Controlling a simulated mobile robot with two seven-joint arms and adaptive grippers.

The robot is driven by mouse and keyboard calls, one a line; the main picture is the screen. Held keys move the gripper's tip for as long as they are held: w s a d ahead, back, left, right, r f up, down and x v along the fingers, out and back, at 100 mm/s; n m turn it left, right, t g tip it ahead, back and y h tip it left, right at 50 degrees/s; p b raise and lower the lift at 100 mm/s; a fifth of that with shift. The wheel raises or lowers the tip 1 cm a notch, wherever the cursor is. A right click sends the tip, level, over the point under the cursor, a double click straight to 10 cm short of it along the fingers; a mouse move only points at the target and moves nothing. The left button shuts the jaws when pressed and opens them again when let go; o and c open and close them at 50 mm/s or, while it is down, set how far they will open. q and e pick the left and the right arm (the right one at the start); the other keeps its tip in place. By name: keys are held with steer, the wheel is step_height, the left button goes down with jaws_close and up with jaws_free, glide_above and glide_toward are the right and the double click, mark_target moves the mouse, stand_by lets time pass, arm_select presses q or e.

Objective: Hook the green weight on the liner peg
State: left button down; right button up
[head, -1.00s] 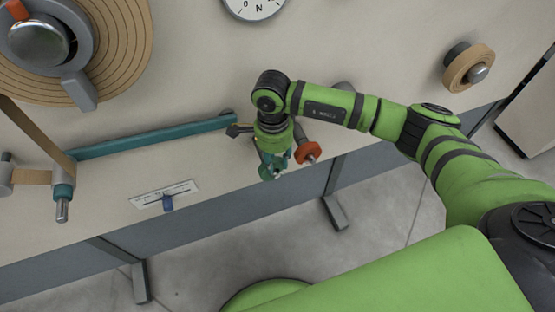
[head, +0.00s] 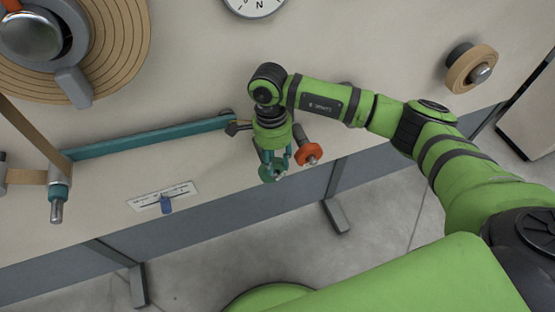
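The green weight (head: 267,173) is a small green disc at the fingertips of my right gripper (head: 276,164), in front of the panel's lower edge. The fingers appear shut on it, one on each side, though they partly cover it. A red-orange disc (head: 309,154) on a grey stub is just to the right of the gripper, apart from the green weight. I cannot make out which part is the liner peg; the gripper and wrist hide the panel behind them. My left gripper is not in view.
A teal bar (head: 150,139) runs left from a dark pivot (head: 233,127) beside my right wrist. A slider scale (head: 162,197) is below it. A big tan spiral roll (head: 115,45) is upper left, a small roll (head: 468,70) at right.

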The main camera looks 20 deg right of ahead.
steer(key=shift+o, duration=0.3)
steer(key=shift+t, duration=0.9)
steer(key=w, duration=0.4)
steer(key=shift+w+r, duration=0.2)
steer(key=shift+r, duration=0.15)
steer(key=shift+d, duration=0.15)
steer(key=shift+r, duration=0.5)
step_height(320, 180, up, 10)
steer(key=s, duration=0.2)
steer(key=shift+f+g, duration=0.15)
steer(key=shift+g, duration=0.25)
